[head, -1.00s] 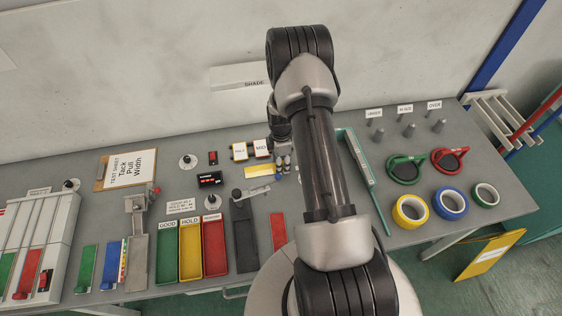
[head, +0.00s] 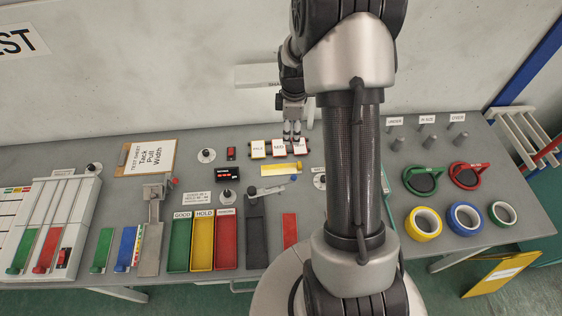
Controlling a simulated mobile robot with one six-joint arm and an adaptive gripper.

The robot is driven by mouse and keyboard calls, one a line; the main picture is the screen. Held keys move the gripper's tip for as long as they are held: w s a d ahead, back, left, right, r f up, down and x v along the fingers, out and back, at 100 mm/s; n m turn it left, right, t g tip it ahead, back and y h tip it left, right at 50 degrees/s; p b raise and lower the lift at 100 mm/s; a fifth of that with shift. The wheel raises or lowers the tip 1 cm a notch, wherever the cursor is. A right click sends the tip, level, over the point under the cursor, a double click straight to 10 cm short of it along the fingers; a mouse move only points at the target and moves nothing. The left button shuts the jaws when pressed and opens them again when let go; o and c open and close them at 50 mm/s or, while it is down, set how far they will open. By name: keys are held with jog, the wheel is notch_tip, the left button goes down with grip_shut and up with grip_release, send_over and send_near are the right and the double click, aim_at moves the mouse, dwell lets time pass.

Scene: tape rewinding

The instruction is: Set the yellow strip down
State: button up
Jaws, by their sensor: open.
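The yellow strip (head: 279,170) lies flat on the grey table, in front of a row of small labelled shade blocks (head: 258,149). A small blue piece (head: 293,178) shows at the strip's lower right edge. My gripper (head: 292,138) is behind the strip, pointing down over the shade blocks with its fingers apart. It is clear of the strip and nothing shows between its fingers. Whether the fingertips touch the blocks, I cannot tell.
Green, yellow and red trays (head: 203,256) stand at the front. A lever tool (head: 262,191) lies just in front of the strip. My arm hides part of the table right of the strip.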

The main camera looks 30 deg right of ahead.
jog(key=s+a+r+m+t, duration=0.1)
jog(key=s+a+r+m, duration=0.2)
jog(key=r, duration=0.4)
jog(key=s+a+r+m, duration=0.1)
jog(key=s+a+r, duration=0.2)
jog(key=a+r, duration=0.3)
jog(key=s+a+r+m+t, duration=0.1)
jog(key=s+a+r+m, duration=0.2)
jog(key=r, duration=0.4)
jog(key=s+a+r+m+t, duration=0.1)
jog(key=s+a+m, duration=0.1)
jog(key=s, duration=0.5)
jog(key=s+a+r+m+t, duration=0.1)
jog(key=s+a+r+m, duration=0.1)
jog(key=s+a, duration=0.3)
jog(key=shift+s+a, duration=0.25)
jog(key=shift+s, duration=0.9)
jog(key=shift+r, duration=0.1)
